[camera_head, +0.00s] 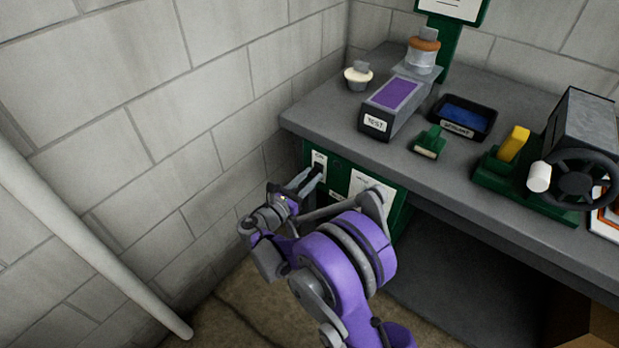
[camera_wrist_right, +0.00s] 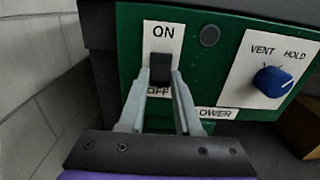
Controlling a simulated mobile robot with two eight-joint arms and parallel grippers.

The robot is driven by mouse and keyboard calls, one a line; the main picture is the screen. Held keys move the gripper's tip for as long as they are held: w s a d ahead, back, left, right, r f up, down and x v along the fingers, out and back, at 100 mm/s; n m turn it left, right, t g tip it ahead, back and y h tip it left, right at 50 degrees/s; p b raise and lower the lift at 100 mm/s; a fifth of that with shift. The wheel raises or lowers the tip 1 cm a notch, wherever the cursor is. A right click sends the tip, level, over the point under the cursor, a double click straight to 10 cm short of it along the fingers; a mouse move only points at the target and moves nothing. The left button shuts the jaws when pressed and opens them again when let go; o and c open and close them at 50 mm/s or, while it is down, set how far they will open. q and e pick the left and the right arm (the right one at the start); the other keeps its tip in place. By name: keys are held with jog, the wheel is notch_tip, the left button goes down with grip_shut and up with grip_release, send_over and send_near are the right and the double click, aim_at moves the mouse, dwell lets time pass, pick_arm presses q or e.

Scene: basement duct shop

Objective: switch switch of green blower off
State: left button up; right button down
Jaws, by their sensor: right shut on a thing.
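The green blower (camera_head: 398,215) is a green panel under the left end of the workbench; it also fills the right wrist view (camera_wrist_right: 215,75). Its black rocker switch (camera_wrist_right: 160,68) sits on a white plate marked ON above and OFF below. My right gripper (camera_head: 316,172) reaches to this switch from the front. In the right wrist view its two grey fingers (camera_wrist_right: 160,80) are shut on the switch, one tip at each side of its lower part. The fingers partly cover the OFF mark and the lower label. My left gripper is not in view.
A blue knob (camera_wrist_right: 273,81) marked VENT and HOLD is right of the switch. The grey workbench (camera_head: 330,118) overhangs the panel and bears a purple TEST box (camera_head: 395,100), a sealant tray (camera_head: 464,117) and a handwheel device (camera_head: 575,178). A block wall is close on the left.

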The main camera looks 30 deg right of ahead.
jog(key=shift+f+t+h+b, duration=0.3)
jog(key=shift+h+b, duration=0.5)
jog(key=shift+b, duration=0.3)
jog(key=c, duration=0.6)
grip_release()
jog(key=v, duration=1)
jog(key=shift+s+a+p, duration=0.2)
jog(key=shift+a+p, duration=0.15)
